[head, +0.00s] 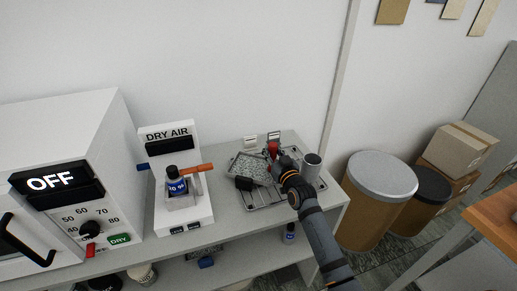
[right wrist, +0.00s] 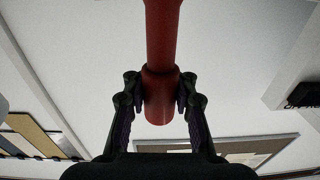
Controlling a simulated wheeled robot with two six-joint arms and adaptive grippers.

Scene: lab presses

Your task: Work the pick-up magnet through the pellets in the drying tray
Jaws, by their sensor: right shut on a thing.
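The drying tray (head: 236,172) is a shallow metal tray of grey speckled pellets on the bench, with a dark block at its front edge. My right gripper (head: 276,159) is at the tray's right side. It is shut on a red rod-like handle (head: 273,147), which I take to be the pick-up magnet's. In the right wrist view the red handle (right wrist: 161,45) stands between both fingers (right wrist: 160,92). The magnet's working end is not clear in either view, so I cannot tell whether it touches the pellets. My left gripper is not in view.
A wire rack (head: 262,207) lies under the tray, with a grey cylinder (head: 312,160) at its right. The DRY AIR unit (head: 169,135) holds a blue-labelled bottle (head: 176,187). The oven (head: 60,135) reads OFF. Drums (head: 372,210) stand right of the bench.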

